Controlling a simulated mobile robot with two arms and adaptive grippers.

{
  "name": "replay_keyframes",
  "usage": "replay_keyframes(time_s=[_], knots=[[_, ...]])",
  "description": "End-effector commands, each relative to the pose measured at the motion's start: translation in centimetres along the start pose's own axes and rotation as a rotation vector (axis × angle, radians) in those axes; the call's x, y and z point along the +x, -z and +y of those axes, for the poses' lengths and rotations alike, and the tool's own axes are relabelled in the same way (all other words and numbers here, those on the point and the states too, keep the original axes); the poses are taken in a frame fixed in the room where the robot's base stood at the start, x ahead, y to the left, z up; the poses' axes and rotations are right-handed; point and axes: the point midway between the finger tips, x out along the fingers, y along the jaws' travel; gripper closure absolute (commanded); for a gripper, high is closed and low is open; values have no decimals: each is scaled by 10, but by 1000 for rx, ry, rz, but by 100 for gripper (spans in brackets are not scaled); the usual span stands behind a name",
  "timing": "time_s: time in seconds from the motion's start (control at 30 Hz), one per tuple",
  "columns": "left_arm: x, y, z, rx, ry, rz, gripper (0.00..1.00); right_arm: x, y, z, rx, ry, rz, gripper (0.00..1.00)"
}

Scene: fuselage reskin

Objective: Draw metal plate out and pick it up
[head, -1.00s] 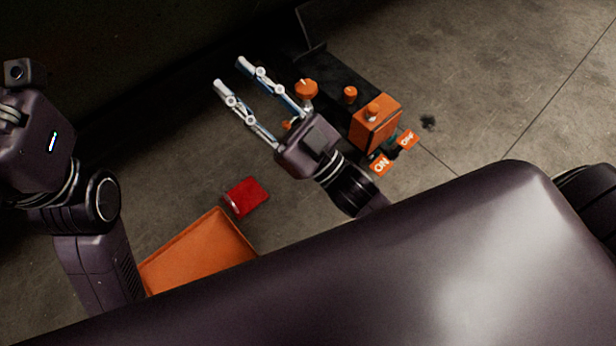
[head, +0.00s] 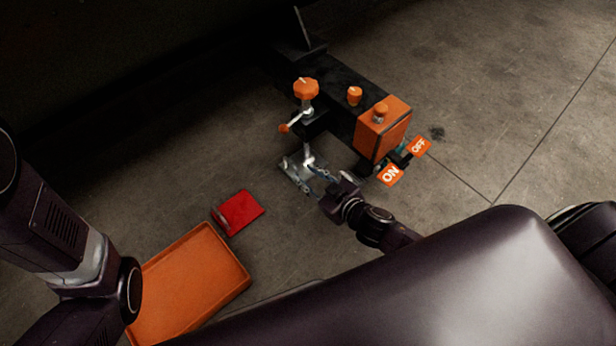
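A small grey, metal-looking piece (head: 295,174), which may be the metal plate, shows low beside the black machine (head: 340,105), below its orange-knobbed crank (head: 305,90). My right gripper (head: 309,174) is down at this piece, its fingers overlapping it in the picture. The fingers are small and dim, so I cannot tell their gap or whether they grip the piece. My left arm shows at the left edge, but its gripper is out of view.
An orange tray (head: 190,284) lies on the floor at lower left, with a red object (head: 240,212) beside it. The machine carries an orange box (head: 382,128) with ON and OFF tags (head: 390,175). Bare floor lies to the right.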

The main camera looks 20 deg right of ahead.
Motion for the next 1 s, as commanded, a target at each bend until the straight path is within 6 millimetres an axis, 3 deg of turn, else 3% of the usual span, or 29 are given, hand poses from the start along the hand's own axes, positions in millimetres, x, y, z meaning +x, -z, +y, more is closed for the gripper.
replay_keyframes(time_s=[0.27,0.7,1.0], knots=[[-6,2,1,0,0,-1,100,8,0,0,-1,1,4,71],[-40,14,8,0,0,0,100,68,-1,-1,-1,2,5,71],[-44,15,9,-1,0,0,100,78,1,-1,0,2,2,71]])
